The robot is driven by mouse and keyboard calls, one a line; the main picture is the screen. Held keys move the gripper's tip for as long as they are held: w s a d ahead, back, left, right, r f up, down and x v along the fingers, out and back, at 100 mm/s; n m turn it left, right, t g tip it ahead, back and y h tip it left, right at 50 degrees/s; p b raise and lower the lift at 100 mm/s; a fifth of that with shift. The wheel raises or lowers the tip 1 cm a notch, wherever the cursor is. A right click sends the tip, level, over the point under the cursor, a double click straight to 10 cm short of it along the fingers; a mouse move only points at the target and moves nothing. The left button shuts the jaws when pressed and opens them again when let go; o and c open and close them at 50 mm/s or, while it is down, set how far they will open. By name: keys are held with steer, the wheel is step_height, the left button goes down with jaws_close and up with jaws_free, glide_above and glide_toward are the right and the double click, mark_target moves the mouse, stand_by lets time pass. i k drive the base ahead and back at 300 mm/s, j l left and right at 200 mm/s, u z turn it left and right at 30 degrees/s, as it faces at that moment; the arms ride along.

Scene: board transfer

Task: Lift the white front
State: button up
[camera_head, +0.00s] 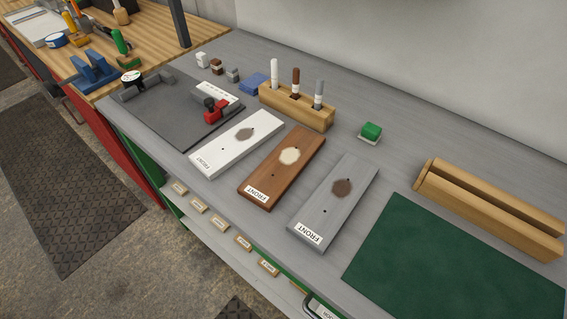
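The white front (219,154) is a flat white board lying on the grey bench top. It has a grey-brown patch, small dark holes and a label reading FRONT at its near end. It lies left of a brown front (272,185) and a grey front (328,217), each with its own patch and FRONT label. All three lie side by side at a slant, apart from one another. The white front's upper left side is close to a dark grey board with a red clamp. My gripper does not show in this view.
A dark board (165,125) with a red clamp (213,113) lies left. Behind stand a wooden block (290,112) holding three markers, a blue block (254,84) and a green eraser (371,131). A green mat (455,265) and a wooden trough (490,213) lie right. Shelves are below.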

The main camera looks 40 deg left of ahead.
mark_target(211, 159)
steer(key=u, duration=1.25)
steer(key=j, duration=0.15)
